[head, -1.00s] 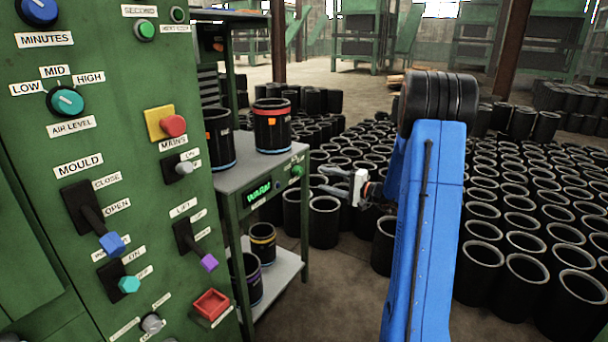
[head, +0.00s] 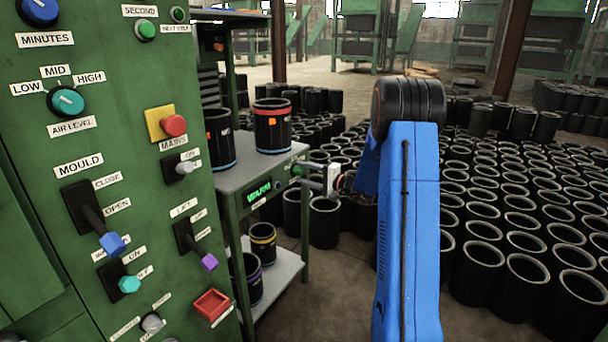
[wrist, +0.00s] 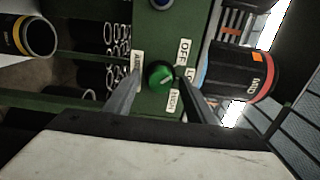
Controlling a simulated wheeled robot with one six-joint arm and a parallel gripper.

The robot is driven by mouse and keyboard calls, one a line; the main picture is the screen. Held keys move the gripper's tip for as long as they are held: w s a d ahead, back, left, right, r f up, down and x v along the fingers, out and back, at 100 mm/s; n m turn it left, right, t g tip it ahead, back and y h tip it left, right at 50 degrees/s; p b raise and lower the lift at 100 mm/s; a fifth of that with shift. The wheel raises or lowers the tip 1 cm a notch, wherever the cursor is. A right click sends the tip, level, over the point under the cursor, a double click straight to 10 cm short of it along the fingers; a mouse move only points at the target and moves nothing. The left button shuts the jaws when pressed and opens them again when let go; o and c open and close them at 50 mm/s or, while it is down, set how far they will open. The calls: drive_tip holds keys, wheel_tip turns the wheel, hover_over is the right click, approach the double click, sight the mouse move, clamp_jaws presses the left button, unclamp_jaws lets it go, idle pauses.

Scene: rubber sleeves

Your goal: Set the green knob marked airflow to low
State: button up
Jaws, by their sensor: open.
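The green knob (wrist: 160,76) sits on the green cart's front rail in the wrist view, with white labels around it. I read OFF, part of LO, HIGH and a partly covered label starting with A. A pale mark shows on the knob's face; I cannot tell its exact setting. My gripper (wrist: 158,82) is open, one finger on each side of the knob, with no clear grip on it. In the head view my gripper (head: 304,177) is at the cart's right front corner, and the knob (head: 296,170) is partly hidden behind it.
A black sleeve with a red band (head: 272,126) stands on the cart top (head: 245,173). A lit green display (head: 258,192) is left of the knob. The green panel (head: 140,80) with a teal AIR LEVEL knob (head: 68,101) fills the left. Many black sleeves cover the floor.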

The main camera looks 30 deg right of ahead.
drive_tip(key=c, duration=1)
drive_tip(key=shift+c, duration=0.2)
drive_tip(key=shift+m, duration=0.3)
drive_tip(key=m, duration=0.4)
drive_tip(key=shift+f+m, duration=0.1)
drive_tip(key=shift+m, duration=1.9)
drive_tip(key=o, duration=1)
drive_tip(key=shift+o, duration=0.2)
